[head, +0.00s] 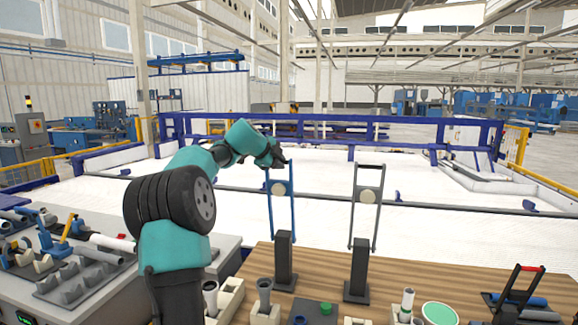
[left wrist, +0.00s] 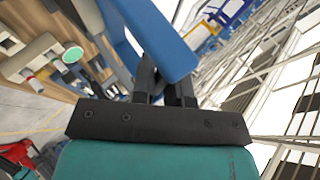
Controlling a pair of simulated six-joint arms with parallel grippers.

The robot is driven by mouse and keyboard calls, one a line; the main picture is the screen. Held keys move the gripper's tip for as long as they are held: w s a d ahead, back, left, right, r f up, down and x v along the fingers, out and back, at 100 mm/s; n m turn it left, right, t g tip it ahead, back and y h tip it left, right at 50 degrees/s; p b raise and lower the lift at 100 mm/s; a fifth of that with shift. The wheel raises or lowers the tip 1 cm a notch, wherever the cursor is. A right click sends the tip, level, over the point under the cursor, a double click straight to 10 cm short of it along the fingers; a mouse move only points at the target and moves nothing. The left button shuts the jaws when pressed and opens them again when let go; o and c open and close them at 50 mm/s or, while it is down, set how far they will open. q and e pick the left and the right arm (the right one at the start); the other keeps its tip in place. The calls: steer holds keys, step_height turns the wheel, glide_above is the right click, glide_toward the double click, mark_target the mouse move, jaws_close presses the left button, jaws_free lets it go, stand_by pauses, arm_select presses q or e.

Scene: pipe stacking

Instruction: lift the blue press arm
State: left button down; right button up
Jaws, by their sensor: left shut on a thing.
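The blue press arm (head: 292,208) stands upright at the middle of the head view, a tall frame with a pale round disc (head: 279,188) near its top. Its lower end meets a dark post (head: 284,262) on the wooden table (head: 425,267). My left gripper (head: 281,162) is at the top of the blue frame and shut on its crossbar. In the left wrist view, the blue bar (left wrist: 160,38) lies across the dark fingers (left wrist: 165,88), which partly hide behind it. My right gripper is not in view.
A similar grey press arm (head: 376,215) stands upright to the right on its own dark post (head: 358,278). Small holders, a green button (head: 326,308) and a pale green disc (head: 440,313) are along the front. A red-handled tool (head: 522,285) is at right. A grey bench with parts is at left.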

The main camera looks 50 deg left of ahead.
arm_select(q)
steer(key=shift+a+r, duration=0.1)
steer(key=shift+w+r, duration=0.1)
stand_by(0.3)
steer(key=c, duration=1.1)
jaws_free()
steer(key=shift+w, duration=0.15)
steer(key=shift+c, duration=0.2)
steer(key=v, duration=1.7)
